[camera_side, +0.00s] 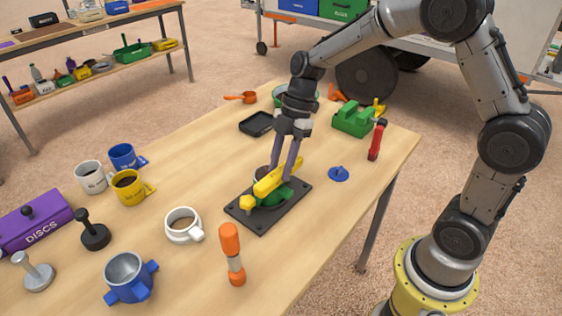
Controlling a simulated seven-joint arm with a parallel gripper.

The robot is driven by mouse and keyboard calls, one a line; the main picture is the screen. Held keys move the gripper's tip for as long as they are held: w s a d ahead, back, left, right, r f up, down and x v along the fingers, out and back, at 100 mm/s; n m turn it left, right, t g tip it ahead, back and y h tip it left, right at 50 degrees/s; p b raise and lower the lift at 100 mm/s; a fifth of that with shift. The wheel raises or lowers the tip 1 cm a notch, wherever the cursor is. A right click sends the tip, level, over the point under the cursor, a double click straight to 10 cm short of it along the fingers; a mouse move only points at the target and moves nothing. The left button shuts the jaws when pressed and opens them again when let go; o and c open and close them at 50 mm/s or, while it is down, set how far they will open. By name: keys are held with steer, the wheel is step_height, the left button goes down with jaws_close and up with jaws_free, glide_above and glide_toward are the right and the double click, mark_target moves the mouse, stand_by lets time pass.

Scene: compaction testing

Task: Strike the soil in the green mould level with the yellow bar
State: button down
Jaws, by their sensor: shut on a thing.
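The yellow bar (277,179) is held in my gripper (280,176), whose fingers are shut on it from above. The bar lies across the green mould (272,198), apparently at its top; I cannot tell whether it touches the rim. The green mould stands on a black base plate (290,209) near the middle of the wooden table. The bar and my fingers hide most of the mould's top, so the soil surface cannot be made out.
A black tray (257,123) and a green block-like item (353,118) are behind. Yellow (129,187) and blue mugs stand left.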

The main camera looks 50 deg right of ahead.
mark_target(255, 171)
steer(key=shift+w, duration=0.15)
steer(key=shift+w+f, duration=0.15)
steer(key=shift+w, duration=0.65)
steer(key=shift+w+f, duration=0.15)
steer(key=shift+w, duration=0.6)
steer(key=shift+w+r, duration=0.1)
steer(key=shift+w, duration=0.8)
steer(key=shift+w+f, duration=0.2)
steer(key=shift+w, duration=0.6)
steer(key=shift+r, duration=0.1)
steer(key=shift+r, duration=1.5)
steer(key=shift+f, duration=0.15)
